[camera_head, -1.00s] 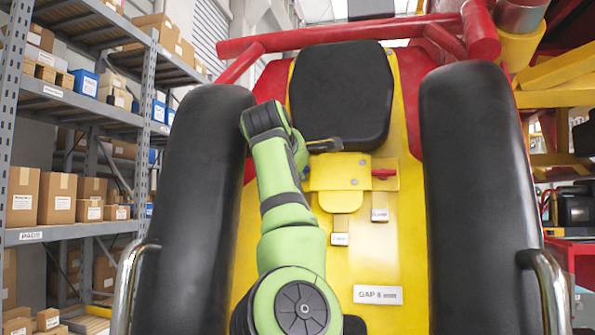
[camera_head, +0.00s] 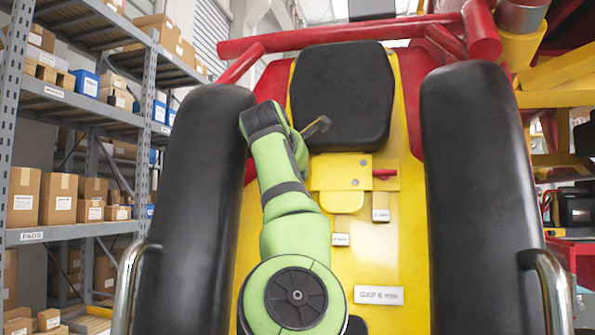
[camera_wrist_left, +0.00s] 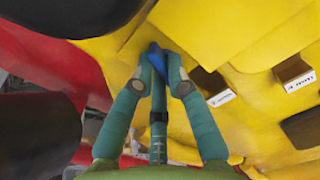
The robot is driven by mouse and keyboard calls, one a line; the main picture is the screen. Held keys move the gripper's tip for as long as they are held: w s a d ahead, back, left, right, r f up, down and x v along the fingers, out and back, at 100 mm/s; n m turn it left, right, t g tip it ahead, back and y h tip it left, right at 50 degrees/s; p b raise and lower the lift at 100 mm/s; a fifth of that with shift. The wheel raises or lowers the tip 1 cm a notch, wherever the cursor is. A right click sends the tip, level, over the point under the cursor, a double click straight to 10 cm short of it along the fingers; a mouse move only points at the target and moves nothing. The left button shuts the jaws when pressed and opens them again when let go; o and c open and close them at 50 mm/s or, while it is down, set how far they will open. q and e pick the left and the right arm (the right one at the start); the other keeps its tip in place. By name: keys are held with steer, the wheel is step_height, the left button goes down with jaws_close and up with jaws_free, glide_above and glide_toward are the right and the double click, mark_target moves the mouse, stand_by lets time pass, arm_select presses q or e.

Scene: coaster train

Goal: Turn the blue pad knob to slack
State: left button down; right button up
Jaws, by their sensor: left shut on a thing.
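The blue pad knob (camera_wrist_left: 155,48) shows in the left wrist view as a blue piece between my left fingertips, against yellow bodywork. My left gripper (camera_wrist_left: 160,72) is shut on it, and the fingers cover much of it. In the head view my green left arm reaches up to the left of the yellow block, with a slim dark piece (camera_head: 316,128) angled up to the right beside its wrist. I cannot tell the knob apart in that view. Whether it stands at slack is not readable. My right gripper is not in view.
A yellow block (camera_head: 341,172) with a red lever (camera_head: 384,172) sits below the black headrest (camera_head: 345,90). Small tags and a "GAP 8 mm" plate (camera_head: 378,295) are on the yellow panel. Thick black pads (camera_head: 190,200) (camera_head: 480,190) flank the panel.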

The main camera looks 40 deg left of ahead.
arm_select(q)
steer(key=shift+w+f, duration=0.1)
steer(key=shift+f, duration=0.25)
steer(key=c, duration=1.2)
jaws_free()
steer(key=shift+a+r, duration=0.1)
steer(key=shift+r, duration=0.15)
steer(key=v, duration=1.2)
